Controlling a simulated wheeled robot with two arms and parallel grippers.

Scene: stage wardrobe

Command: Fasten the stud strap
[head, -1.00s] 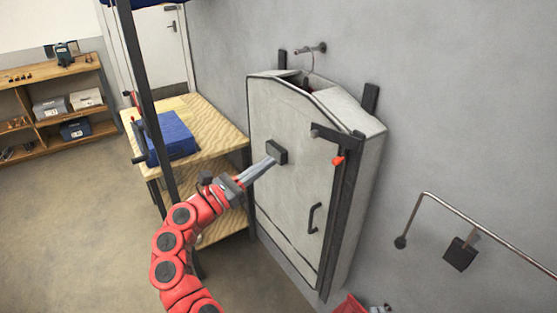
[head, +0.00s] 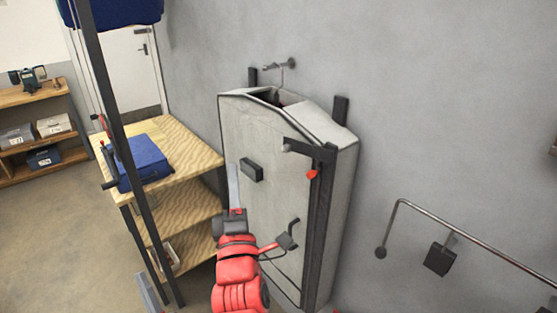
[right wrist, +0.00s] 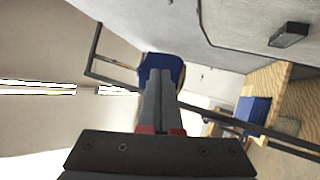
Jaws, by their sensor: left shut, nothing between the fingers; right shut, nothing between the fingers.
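A tall pale case (head: 262,130) stands against the grey wall. A dark strap-like band (head: 322,215) runs down its right edge, with a short arm across the top and a red piece (head: 312,174) beside it. I cannot tell which part is the stud. A dark block (head: 251,169) sits on the front; it also shows in the right wrist view (right wrist: 289,34). My right gripper (head: 233,172) is shut and empty, left of the block, fingers pointing up; its fingers show in the right wrist view (right wrist: 159,80). My left gripper (head: 146,284) is shut, low at the left, mostly out of frame.
A wooden table (head: 190,150) with lower shelves holds a blue box (head: 146,162) left of the case. A dark post (head: 110,110) rises in front of it. A metal rail (head: 480,255) with a dark hanging piece (head: 440,256) is at the right. Floor at the left is clear.

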